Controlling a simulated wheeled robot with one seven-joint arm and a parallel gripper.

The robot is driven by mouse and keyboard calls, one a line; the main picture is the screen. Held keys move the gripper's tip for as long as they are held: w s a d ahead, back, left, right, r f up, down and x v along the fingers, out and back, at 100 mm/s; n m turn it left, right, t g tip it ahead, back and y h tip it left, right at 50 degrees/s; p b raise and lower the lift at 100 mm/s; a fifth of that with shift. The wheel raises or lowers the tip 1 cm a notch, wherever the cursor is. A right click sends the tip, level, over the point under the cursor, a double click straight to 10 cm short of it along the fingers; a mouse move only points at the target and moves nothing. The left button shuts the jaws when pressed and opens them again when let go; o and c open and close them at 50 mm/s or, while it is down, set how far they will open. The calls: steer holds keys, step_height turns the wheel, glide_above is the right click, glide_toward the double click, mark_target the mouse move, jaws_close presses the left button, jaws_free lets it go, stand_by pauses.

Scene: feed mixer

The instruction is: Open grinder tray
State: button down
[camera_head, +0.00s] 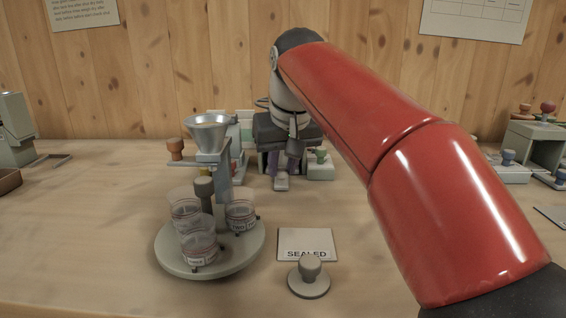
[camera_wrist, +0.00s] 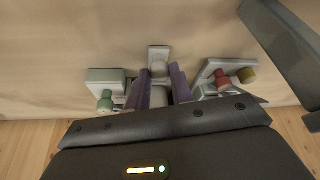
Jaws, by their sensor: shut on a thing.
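My gripper (camera_head: 279,164) reaches down at the back middle of the table, below my red arm. In the wrist view my gripper (camera_wrist: 160,75) has its two purple fingers closed about a pale grey rounded part, which looks like the knob of the grinder tray (camera_wrist: 159,96). A flat grey tab (camera_wrist: 158,52) shows just beyond the fingertips. The same tab (camera_head: 281,183) shows below the gripper in the head view. The gripper's dark body hides most of the grinder, so I cannot tell how far the tray is out.
A block with a green knob (camera_wrist: 105,97) and one with red and yellow knobs (camera_wrist: 222,79) flank my fingers closely. A round stand (camera_head: 173,263) with clear cups and a metal funnel (camera_head: 208,134) stands front left. A "SEALED" card (camera_head: 306,243) and round stamp (camera_head: 309,279) lie in front.

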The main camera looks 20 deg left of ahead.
steer(key=s+b, duration=0.1)
steer(key=s, duration=0.2)
steer(key=s+d, duration=0.1)
steer(key=s, duration=0.2)
steer(key=s+d+b, duration=0.1)
steer(key=s, duration=0.3)
steer(key=shift+d+b, duration=0.15)
steer(key=shift+b, duration=0.15)
steer(key=c, duration=1.2)
jaws_free()
steer(key=shift+c, duration=0.2)
steer(key=shift+r, duration=0.1)
steer(key=p+v, duration=0.2)
steer(key=v, duration=0.5)
steer(key=shift+r, duration=0.3)
